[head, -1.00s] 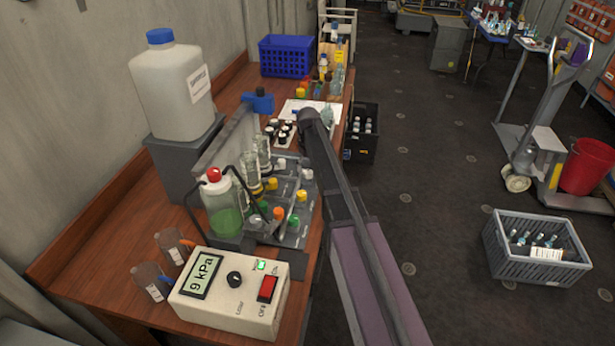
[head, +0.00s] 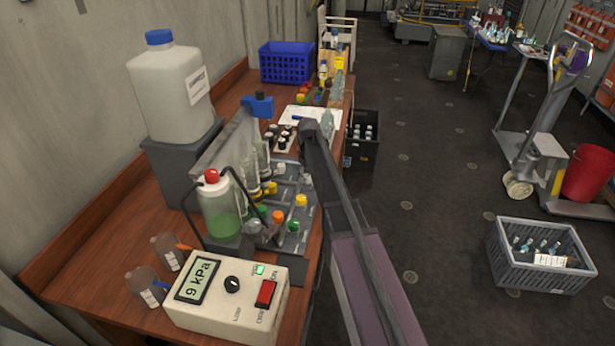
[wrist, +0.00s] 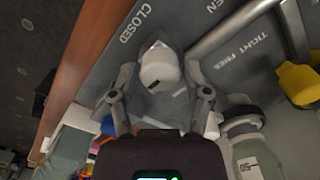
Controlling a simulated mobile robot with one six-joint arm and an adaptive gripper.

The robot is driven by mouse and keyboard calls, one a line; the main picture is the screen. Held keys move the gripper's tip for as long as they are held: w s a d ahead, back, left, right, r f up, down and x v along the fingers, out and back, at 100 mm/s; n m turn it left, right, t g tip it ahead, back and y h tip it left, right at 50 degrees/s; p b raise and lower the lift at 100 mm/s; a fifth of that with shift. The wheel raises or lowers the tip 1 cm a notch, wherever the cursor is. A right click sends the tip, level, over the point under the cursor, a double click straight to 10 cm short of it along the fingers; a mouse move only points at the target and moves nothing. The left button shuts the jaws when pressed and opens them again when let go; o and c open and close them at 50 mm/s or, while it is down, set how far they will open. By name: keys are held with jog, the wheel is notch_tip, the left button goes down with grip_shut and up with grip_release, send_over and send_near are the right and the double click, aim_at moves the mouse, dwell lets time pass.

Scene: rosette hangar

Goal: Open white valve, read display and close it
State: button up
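The white valve knob (wrist: 160,68) is in the wrist view, on a grey panel lettered CLOSED near it, with a partly cut-off word ending in EN further right. A small dark mark is on its side. My gripper (wrist: 160,76) is open, one finger on each side of the knob, with small gaps showing. In the head view a pale knob (head: 306,181) stands on the right edge of the panel (head: 296,242), next to my arm; my gripper is hidden there. The display (head: 197,280) on the white box (head: 220,318) reads 9 kPa. A small green light on it is lit.
Orange, green and yellow knobs (head: 301,200) stand close by on the panel. Another yellow knob (wrist: 298,83) and a labelled clear bottle (wrist: 245,152) lie right of my gripper. A bottle with green liquid (head: 220,205) stands left.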

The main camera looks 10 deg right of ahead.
grip_shut()
jog(key=shift+m, duration=0.4)
jog(key=m, duration=0.3)
jog(key=shift+m, duration=0.3)
jog(key=m, duration=0.4)
jog(key=shift+m, duration=0.3)
jog(key=m, duration=0.8)
jog(key=shift+m, duration=0.4)
